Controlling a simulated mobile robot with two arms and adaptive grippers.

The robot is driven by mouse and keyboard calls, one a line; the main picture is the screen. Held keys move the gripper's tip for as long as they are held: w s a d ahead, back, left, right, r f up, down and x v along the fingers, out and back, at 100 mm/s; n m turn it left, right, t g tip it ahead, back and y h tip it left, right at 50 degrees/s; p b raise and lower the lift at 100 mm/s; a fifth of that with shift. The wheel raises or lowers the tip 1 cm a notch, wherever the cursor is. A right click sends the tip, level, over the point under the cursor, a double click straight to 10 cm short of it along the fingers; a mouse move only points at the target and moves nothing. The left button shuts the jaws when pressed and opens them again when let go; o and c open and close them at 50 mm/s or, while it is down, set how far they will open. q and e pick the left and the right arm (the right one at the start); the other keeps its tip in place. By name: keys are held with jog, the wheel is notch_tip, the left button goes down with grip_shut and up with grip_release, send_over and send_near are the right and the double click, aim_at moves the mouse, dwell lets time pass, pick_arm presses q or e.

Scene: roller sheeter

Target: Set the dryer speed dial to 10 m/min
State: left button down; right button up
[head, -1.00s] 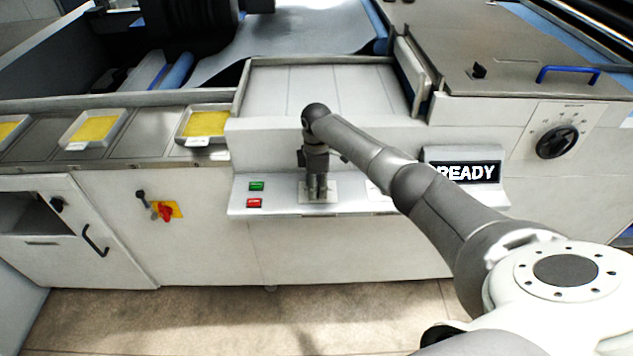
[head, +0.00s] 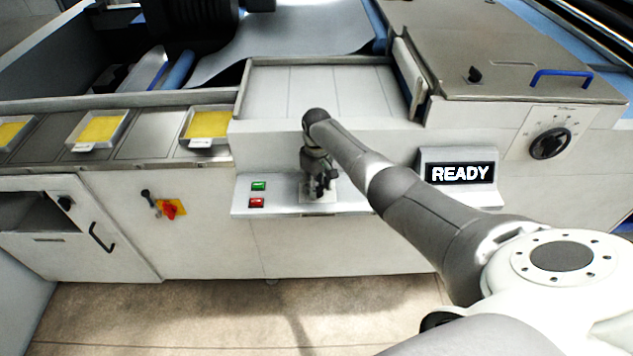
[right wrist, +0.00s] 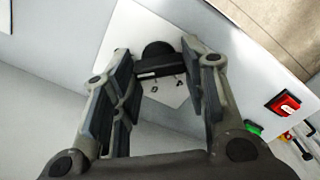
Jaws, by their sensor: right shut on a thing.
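A small black dial (right wrist: 158,62) sits on a pale plate (right wrist: 120,45) in the right wrist view. In the head view this plate (head: 318,208) lies on the ledge of the machine's front, mostly hidden under my gripper. My right gripper (head: 321,192) points down at it. In the right wrist view the fingers (right wrist: 158,58) stand on either side of the dial, shut on it. Small marks show on the plate, but I cannot read them or the dial's setting. My left gripper is not in view.
A green button (head: 259,185) and a red button (head: 256,203) are left of the gripper on the ledge. A READY display (head: 461,173) stands to the right. A larger black dial (head: 549,144) is on the right panel. Trays with yellow contents (head: 208,124) line the left.

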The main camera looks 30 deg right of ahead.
jog(key=shift+w+r+m+p, duration=0.1)
jog(key=shift+m+p, duration=0.4)
jog(key=shift+m, duration=1.4)
jog(key=o, duration=1)
notch_tip(320, 180, up, 12)
